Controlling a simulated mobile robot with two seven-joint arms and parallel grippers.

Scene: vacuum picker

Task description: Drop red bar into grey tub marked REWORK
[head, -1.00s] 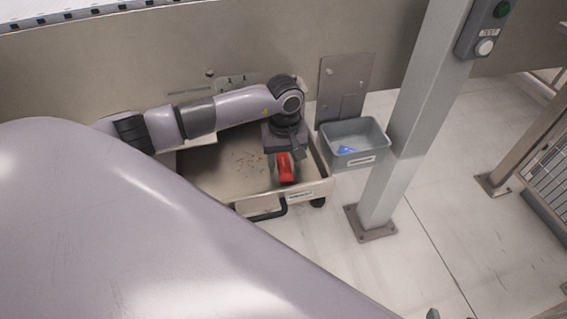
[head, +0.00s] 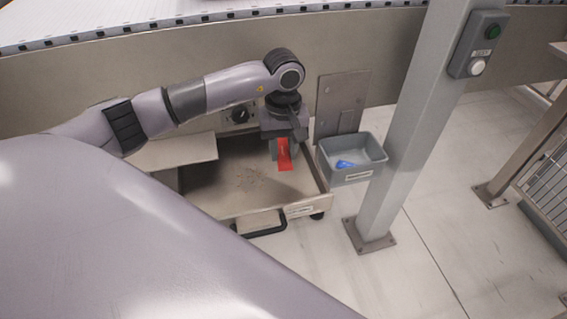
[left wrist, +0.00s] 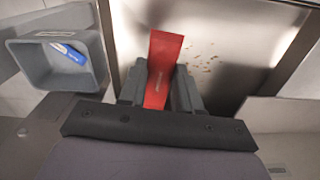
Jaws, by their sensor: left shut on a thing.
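The red bar (head: 284,155) is held in my left gripper (head: 284,143), above the right part of a low beige cart. In the left wrist view the red bar (left wrist: 161,72) stands between the two grey fingers of the left gripper (left wrist: 160,88), which are shut on it. The grey tub (head: 352,173) is just right of the gripper in the head view, with a blue item inside and a white label too small to read. The tub (left wrist: 98,62) also shows at the left of the left wrist view. My right gripper is not in view.
The beige cart (head: 213,205) has dark specks on its floor and a black handle at its front. A grey post (head: 400,140) with a button box (head: 478,45) stands right of the tub. A metal plate (head: 340,102) is on the wall behind the tub.

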